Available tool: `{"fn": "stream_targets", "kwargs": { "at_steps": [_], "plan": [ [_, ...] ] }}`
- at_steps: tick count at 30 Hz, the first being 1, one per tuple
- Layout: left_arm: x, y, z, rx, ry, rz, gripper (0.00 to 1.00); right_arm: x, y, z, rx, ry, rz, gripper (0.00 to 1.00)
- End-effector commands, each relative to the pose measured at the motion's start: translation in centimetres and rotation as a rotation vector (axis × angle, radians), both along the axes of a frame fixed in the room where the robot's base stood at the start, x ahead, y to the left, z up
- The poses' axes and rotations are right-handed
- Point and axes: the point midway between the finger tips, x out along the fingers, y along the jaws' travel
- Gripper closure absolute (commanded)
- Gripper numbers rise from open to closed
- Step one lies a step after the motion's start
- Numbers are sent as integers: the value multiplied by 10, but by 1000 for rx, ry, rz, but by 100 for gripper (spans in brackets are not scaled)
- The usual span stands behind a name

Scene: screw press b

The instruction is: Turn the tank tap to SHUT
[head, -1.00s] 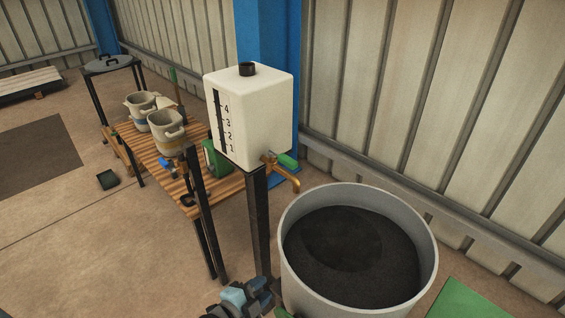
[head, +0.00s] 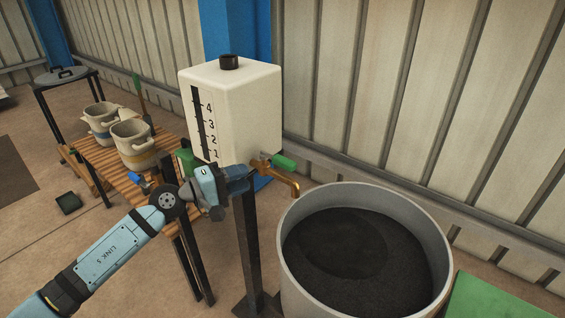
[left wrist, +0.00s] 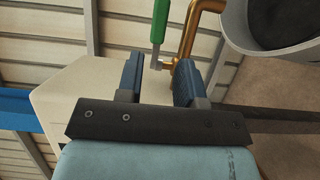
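The tank (head: 245,110) is a white box on black legs with a scale on its front. Its brass tap (head: 289,181) points out to the right and down, with a green lever handle (head: 283,161) sticking out sideways. My left gripper (head: 240,180) is just left of the tap, below the tank's front corner. In the left wrist view its two blue fingers (left wrist: 160,76) are apart and empty. The green handle (left wrist: 160,20) and brass spout (left wrist: 187,40) lie just beyond the fingertips, apparently untouched. SHUT markings are not readable. My right gripper is not in view.
A large grey tub (head: 438,240) with dark contents stands under the spout. A slatted wooden bench (head: 105,163) with two pots (head: 133,143) is behind my left arm. A corrugated wall (head: 400,90) closes off the back. A green panel (head: 492,298) is at the lower right.

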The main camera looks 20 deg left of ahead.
Motion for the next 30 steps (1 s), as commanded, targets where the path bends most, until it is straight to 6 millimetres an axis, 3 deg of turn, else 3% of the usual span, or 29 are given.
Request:
{"fn": "stream_targets", "kwargs": {
  "at_steps": [6, 16, 30],
  "plan": [
    [34, -32, 6, -8, 0, 0, 66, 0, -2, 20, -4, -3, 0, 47],
    [78, -72, 3, -9, 5, 0, 66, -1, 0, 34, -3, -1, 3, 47],
    [89, -82, 0, -7, 3, 0, 66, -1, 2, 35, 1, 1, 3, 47]
  ]
}}
